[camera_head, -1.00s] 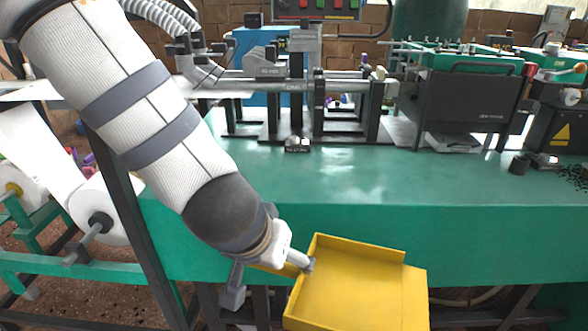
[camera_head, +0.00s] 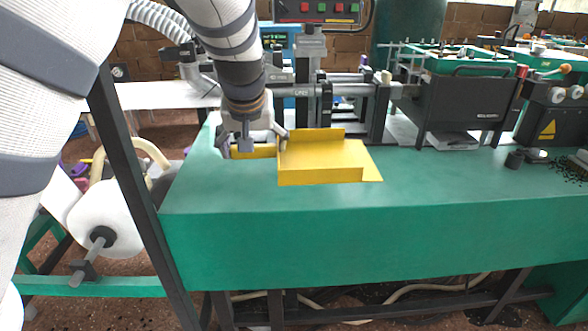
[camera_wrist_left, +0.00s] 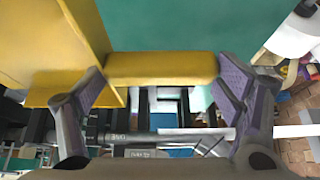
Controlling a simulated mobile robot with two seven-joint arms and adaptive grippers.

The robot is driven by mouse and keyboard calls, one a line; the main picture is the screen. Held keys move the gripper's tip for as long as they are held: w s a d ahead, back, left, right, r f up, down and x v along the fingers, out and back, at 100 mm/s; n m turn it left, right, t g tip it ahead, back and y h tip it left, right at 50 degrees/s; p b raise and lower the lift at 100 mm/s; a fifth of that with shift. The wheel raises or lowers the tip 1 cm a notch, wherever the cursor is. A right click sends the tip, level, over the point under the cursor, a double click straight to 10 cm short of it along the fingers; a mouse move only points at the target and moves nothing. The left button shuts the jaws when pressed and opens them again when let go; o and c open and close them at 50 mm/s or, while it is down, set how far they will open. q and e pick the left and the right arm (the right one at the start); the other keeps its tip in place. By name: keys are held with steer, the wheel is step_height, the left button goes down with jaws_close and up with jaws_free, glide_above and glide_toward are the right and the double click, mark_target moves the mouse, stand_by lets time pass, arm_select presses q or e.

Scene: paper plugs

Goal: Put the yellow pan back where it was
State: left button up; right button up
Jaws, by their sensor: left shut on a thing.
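The yellow pan (camera_head: 325,158) is a shallow square tray with low walls. In the head view it is over the left part of the green machine top (camera_head: 440,180); I cannot tell whether it touches the surface. My left gripper (camera_head: 252,146) is at the pan's left side, shut on its short yellow handle (camera_head: 258,151). In the left wrist view the handle (camera_wrist_left: 160,68) lies between the two fingers of the gripper (camera_wrist_left: 160,90), with the pan's wall (camera_wrist_left: 55,45) at left. My right gripper is not in view.
Behind the pan stands a dark metal frame with rods (camera_head: 322,100). A black box-shaped unit (camera_head: 465,100) is at the back right. A white paper roll (camera_head: 105,215) is at the lower left.

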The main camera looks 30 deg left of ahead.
arm_select(q)
steer(key=w+a+f, duration=0.2)
steer(key=a+f, duration=0.1)
steer(key=w+a+f+b, duration=0.1)
steer(key=w+a+f, duration=0.1)
steer(key=f, duration=0.1)
steer(key=w+a+f+b, duration=0.1)
steer(key=w+a+f, duration=0.1)
steer(key=a+f, duration=0.1)
steer(key=shift+w+a, duration=0.2)
steer(key=shift+a, duration=0.1)
steer(key=shift+w+a+f, duration=0.1)
steer(key=shift+a+f, duration=0.05)
steer(key=shift+f, duration=0.7)
steer(key=shift+w+a+f, duration=0.1)
steer(key=shift+f, duration=0.75)
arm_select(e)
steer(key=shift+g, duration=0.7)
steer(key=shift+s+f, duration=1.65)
arm_select(q)
steer(key=shift+f, duration=0.2)
steer(key=o, duration=1.2)
steer(key=shift+c, duration=0.2)
